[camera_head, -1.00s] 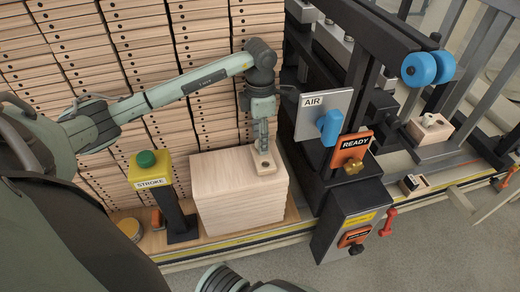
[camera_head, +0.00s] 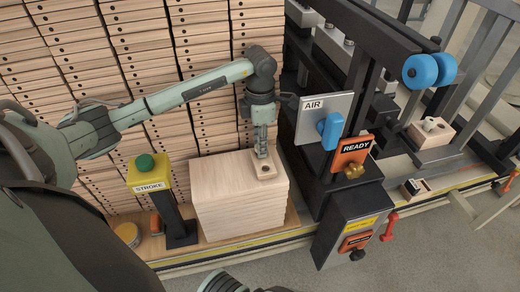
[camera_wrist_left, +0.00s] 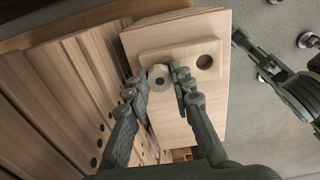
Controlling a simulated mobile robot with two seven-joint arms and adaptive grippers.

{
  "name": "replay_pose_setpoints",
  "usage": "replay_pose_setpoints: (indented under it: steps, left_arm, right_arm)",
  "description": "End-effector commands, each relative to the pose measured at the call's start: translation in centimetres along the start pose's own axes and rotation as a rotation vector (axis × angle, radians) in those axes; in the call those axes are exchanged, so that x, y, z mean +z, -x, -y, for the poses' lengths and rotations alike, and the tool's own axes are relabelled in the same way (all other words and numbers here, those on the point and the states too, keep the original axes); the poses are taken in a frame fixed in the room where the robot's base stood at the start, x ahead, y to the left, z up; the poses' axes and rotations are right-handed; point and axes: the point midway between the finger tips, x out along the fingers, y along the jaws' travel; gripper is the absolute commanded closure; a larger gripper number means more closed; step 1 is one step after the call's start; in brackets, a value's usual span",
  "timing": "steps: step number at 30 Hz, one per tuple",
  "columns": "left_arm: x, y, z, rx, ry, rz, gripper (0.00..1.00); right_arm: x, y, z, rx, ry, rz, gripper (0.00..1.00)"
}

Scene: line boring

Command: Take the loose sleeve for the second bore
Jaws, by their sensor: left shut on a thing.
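A pale wooden block (camera_head: 270,175) lies on top of a stack of wooden boards (camera_head: 238,207). In the left wrist view the block (camera_wrist_left: 184,55) shows an open round bore toward its right end. My left gripper (camera_head: 262,154) points down at the block's other end. In the left wrist view my left gripper (camera_wrist_left: 158,88) is shut on a pale round sleeve (camera_wrist_left: 160,73) with a dark hole. The sleeve is at the block's left end; I cannot tell whether it sits in the block or just above it.
A yellow STROKE box (camera_head: 149,176) with a green button stands left of the stack. A wall of stacked boards (camera_head: 130,60) rises behind. Another block (camera_head: 432,134) sits in the machine.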

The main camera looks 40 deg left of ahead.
Motion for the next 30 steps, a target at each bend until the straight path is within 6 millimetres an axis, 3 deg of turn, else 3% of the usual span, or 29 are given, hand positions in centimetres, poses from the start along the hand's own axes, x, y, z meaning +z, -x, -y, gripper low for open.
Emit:
replay_pose_setpoints:
  steps: [2,3,9,30]
  left_arm:
    - [0.0,0.0,0.0,0.000,0.000,0.000,1.00]
    - [0.0,0.0,0.0,0.000,0.000,0.000,0.79]
    - [0.0,0.0,0.0,0.000,0.000,0.000,1.00]
    - [0.0,1.6,0.0,0.000,-0.001,0.000,1.00]
  right_arm:
    - [0.0,0.0,0.0,0.000,0.000,0.000,0.60]
    - [0.0,0.0,0.0,0.000,0.000,0.000,0.60]
    - [0.0,0.0,0.0,0.000,0.000,0.000,0.60]
    - [-0.3,1.0,-0.2,0.001,0.000,-0.001,0.60]
